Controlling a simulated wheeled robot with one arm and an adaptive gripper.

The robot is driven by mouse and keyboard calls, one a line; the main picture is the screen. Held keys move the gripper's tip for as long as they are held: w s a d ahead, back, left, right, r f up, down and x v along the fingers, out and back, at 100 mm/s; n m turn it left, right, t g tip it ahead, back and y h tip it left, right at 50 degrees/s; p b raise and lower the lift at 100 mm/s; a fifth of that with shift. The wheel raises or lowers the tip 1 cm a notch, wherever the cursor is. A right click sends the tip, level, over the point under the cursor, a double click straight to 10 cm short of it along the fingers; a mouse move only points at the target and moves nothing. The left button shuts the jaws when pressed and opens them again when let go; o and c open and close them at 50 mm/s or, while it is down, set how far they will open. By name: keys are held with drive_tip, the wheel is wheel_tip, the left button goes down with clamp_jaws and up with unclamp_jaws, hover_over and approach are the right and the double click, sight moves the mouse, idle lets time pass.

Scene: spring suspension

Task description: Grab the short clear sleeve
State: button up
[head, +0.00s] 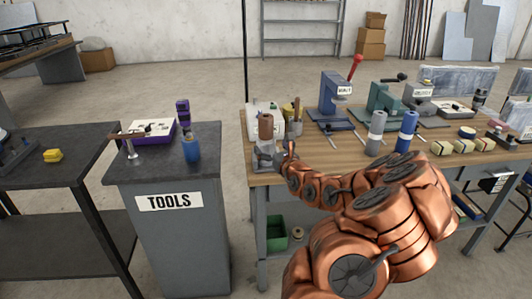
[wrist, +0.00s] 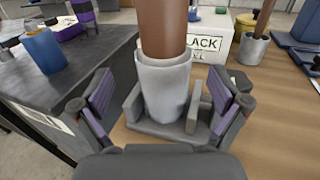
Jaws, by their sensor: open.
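A short whitish, partly see-through sleeve (wrist: 166,95) stands upright in a grey holder (wrist: 183,132) on the wooden bench. A brown cylinder (wrist: 166,28) rises out of its top; it also shows in the head view (head: 266,126). My gripper (wrist: 160,92) is open, with one purple-padded finger left of the sleeve and one right of it. Gaps show between both fingers and the sleeve. In the head view my gripper (head: 279,153) is at the bench's left end, small and partly hidden by my arm, beside the holder.
A white lettered box (wrist: 210,48) stands behind the sleeve, with a grey cup (wrist: 253,47) to its right. The dark tools cabinet (head: 205,145), with a blue container (head: 192,149), stands left across a gap. Presses and cylinders stand further right on the bench (head: 335,152).

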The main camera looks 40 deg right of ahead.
drive_tip(key=shift+p+x, duration=0.5)
drive_tip(key=shift+x, duration=2.15)
drive_tip(key=shift+d, duration=0.2)
drive_tip(key=shift+s, duration=0.1)
drive_tip(key=c, duration=1.5)
drive_tip(key=shift+c, duration=0.2)
